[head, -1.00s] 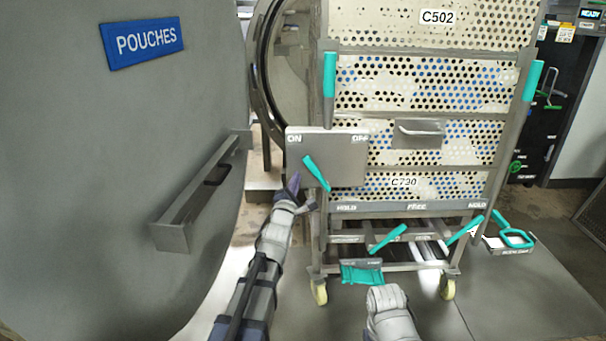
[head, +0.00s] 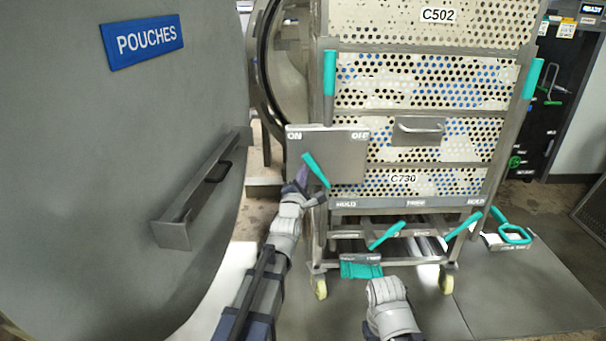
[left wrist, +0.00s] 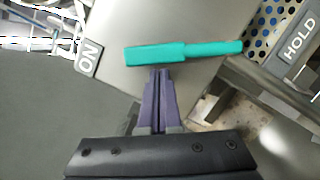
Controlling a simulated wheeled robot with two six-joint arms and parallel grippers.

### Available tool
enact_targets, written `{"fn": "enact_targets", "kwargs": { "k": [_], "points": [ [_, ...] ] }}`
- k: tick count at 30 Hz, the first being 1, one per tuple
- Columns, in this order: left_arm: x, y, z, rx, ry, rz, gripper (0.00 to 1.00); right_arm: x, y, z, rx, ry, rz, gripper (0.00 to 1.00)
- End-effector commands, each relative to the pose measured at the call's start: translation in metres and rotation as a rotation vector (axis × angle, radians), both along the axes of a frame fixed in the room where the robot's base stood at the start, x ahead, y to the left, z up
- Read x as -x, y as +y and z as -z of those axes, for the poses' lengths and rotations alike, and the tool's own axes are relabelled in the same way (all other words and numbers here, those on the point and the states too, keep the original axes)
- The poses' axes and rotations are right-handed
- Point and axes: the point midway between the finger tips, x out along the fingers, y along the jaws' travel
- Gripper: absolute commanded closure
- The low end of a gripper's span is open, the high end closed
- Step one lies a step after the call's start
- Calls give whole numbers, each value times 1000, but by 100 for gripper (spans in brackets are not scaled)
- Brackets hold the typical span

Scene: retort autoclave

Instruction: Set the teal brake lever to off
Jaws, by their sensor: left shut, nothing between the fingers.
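The teal brake lever (head: 315,169) is on a grey panel (head: 345,160) marked ON at its left and OFF at its right. The lever leans up and left, its top toward the ON side. In the left wrist view the lever (left wrist: 180,52) lies across the picture, with the ON label at its left. My left gripper (head: 302,175) is shut and empty, just left of the lever in the head view. In the left wrist view its purple fingertips (left wrist: 161,73) are right at the lever's edge; I cannot tell whether they touch. My right gripper's fingers do not show.
A perforated rack cart (head: 440,75) on casters stands behind the panel, with more teal levers (head: 386,235) and a teal pedal (head: 361,268) low down. A large grey door (head: 110,190) marked POUCHES fills the left. Open floor (head: 520,300) lies at the lower right.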

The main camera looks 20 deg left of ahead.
Motion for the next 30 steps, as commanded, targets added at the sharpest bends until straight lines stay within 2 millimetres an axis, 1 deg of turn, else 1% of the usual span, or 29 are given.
{"fn": "enact_targets", "kwargs": {
  "k": [3,17,23,30],
  "points": [
    [-1,-2,-4,-28,9,1,100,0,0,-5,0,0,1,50],
    [-2,-7,-10,-107,30,1,100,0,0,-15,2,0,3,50],
    [-3,-10,-18,-198,57,1,100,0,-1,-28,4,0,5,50],
    [-5,-18,-31,-397,114,1,100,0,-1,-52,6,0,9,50]
  ]
}}
